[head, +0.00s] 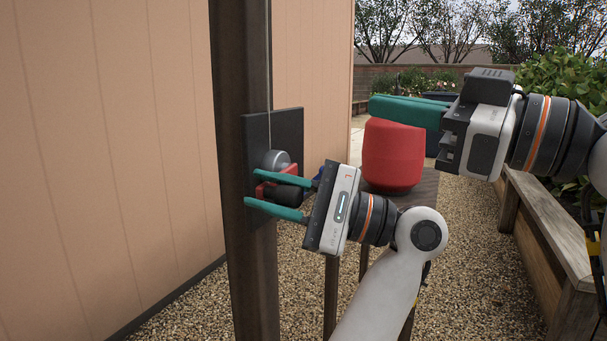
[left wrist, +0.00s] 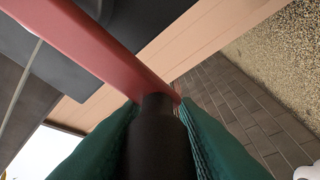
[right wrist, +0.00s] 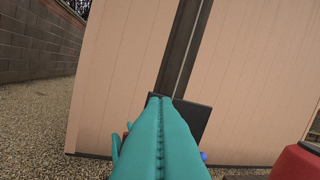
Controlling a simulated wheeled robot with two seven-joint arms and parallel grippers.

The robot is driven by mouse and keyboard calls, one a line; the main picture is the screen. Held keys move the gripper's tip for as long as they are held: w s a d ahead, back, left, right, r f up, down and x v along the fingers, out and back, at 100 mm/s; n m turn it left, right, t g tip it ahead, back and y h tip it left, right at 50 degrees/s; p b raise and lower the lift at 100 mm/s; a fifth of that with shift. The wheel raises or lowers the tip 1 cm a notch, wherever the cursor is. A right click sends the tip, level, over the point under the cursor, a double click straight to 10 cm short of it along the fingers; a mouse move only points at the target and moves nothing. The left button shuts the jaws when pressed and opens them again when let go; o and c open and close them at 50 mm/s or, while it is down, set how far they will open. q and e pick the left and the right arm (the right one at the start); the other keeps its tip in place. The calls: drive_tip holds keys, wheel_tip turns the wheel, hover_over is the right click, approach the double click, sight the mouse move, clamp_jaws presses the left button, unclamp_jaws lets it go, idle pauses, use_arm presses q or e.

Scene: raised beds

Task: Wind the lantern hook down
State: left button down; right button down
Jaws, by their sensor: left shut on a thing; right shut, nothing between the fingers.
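A winch with a grey hub (head: 275,160) sits on a dark plate (head: 289,128) fixed to a dark post (head: 240,80). Its red crank arm (head: 284,177) carries a black handle (head: 284,195). My left gripper (head: 251,187) is shut on the handle, with a teal finger on either side. In the left wrist view the handle (left wrist: 157,135) lies between the fingers and joins the red arm (left wrist: 105,50). A thin cable (head: 268,50) runs up the post. My right gripper (head: 373,107) is shut and empty, apart from the winch. The lantern hook is not in view.
A red rounded object (head: 392,155) stands on a dark narrow table (head: 425,190) behind my left gripper. A tan panelled wall (head: 110,130) is at the left. A wooden raised bed (head: 545,230) is at the right. Gravel (head: 480,270) covers the open ground between.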

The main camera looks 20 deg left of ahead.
use_arm(q)
drive_tip(key=shift+w, duration=0.1)
use_arm(e)
drive_tip(key=s+f+n+g+h, duration=0.1)
drive_tip(key=s+f+g+h, duration=0.1)
drive_tip(key=g+h, duration=0.1)
hover_over(286, 189)
drive_tip(key=s+d, duration=0.1)
drive_tip(key=d, duration=0.1)
wheel_tip(286, 189, down, 3)
drive_tip(key=f, duration=0.3)
drive_tip(key=shift+w+d, duration=0.3)
drive_tip(key=shift+f+n, duration=0.4)
drive_tip(key=shift+f, duration=0.45)
